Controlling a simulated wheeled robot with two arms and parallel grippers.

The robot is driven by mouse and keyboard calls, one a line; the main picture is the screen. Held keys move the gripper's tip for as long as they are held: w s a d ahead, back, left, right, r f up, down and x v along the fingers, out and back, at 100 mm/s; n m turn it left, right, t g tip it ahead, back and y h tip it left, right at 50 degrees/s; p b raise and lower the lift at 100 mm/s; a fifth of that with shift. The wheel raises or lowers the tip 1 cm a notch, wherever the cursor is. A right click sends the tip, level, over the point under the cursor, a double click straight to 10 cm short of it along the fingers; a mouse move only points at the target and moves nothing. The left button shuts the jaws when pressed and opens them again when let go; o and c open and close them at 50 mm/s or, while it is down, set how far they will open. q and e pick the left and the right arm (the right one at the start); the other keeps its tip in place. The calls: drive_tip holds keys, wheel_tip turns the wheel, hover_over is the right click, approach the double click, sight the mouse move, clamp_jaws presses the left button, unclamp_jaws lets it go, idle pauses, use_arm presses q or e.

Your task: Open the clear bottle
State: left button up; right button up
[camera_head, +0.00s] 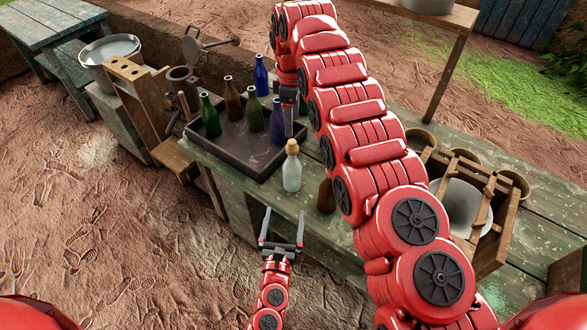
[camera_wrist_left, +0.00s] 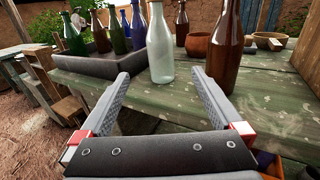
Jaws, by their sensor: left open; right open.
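The clear bottle (camera_head: 291,176) stands upright on the green wooden table (camera_head: 335,235), with a tan stopper (camera_head: 291,146) in its neck. It also shows in the left wrist view (camera_wrist_left: 159,48), just beyond the fingertips, its top cut off by the frame. My left gripper (camera_head: 283,214) is open and empty in front of the table's near edge, its fingers pointing toward the bottle and apart from it. It also shows in the left wrist view (camera_wrist_left: 161,76).
A dark tray (camera_head: 240,160) holds several green, brown and blue bottles. A brown bottle (camera_head: 326,196) stands close right of the clear one, also in the wrist view (camera_wrist_left: 227,48). Clay bowls (camera_head: 419,139) and a wooden rack (camera_head: 490,225) stand farther right, partly behind my right arm.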

sight(292, 169)
use_arm(q)
drive_tip(key=w, duration=0.5)
drive_tip(key=w+d, duration=0.1)
drive_tip(key=w, duration=0.5)
drive_tip(key=w+d, duration=0.1)
drive_tip(key=w, duration=0.5)
drive_tip(key=shift+w+d, duration=0.1)
drive_tip(key=shift+c, duration=0.3)
clamp_jaws()
drive_tip(key=shift+o, duration=0.3)
unclamp_jaws()
